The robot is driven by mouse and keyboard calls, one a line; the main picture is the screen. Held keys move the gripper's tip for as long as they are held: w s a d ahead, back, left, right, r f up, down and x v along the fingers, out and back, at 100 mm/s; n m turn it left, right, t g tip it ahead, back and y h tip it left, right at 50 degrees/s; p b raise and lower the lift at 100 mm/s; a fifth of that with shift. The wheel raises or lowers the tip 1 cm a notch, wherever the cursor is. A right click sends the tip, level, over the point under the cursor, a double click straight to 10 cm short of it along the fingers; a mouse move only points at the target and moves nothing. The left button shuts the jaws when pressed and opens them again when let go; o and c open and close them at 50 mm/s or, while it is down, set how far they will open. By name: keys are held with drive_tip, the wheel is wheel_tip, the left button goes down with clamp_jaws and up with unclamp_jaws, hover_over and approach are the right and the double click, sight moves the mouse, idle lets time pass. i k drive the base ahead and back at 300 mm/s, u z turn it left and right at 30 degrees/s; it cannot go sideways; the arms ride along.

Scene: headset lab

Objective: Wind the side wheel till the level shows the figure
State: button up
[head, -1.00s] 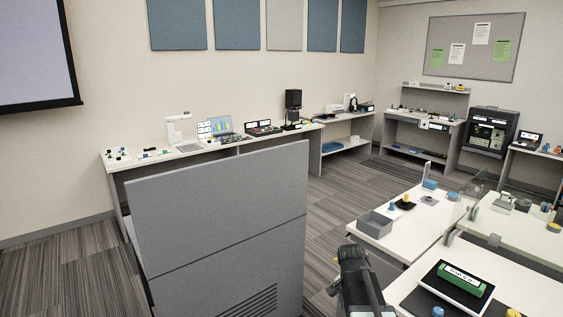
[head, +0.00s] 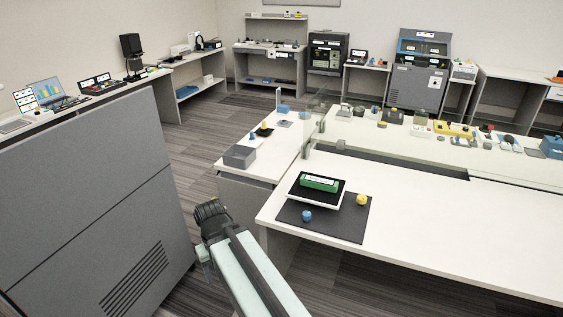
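A green level (head: 319,184) with a pale display strip lies on a black-topped white plate (head: 327,204) on the near table. The figure on its strip is too small to read. A yellow knob-like piece (head: 361,200) is at the plate's right, and a blue one (head: 306,216) is at its front left. I cannot tell which is the side wheel, or whether either is joined to the plate. My gripper (head: 209,212) is at the dark end of my arm, left of the near table and clear of these things. Its fingers cannot be made out.
The plate rests on a dark mat (head: 352,228) on the white table (head: 430,230). A grey partition (head: 90,200) stands left of my arm. The near table's right part is clear; crowded benches lie beyond.

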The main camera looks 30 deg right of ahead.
sight(361, 199)
drive_tip(key=k, duration=0.5)
drive_tip(key=i, duration=1)
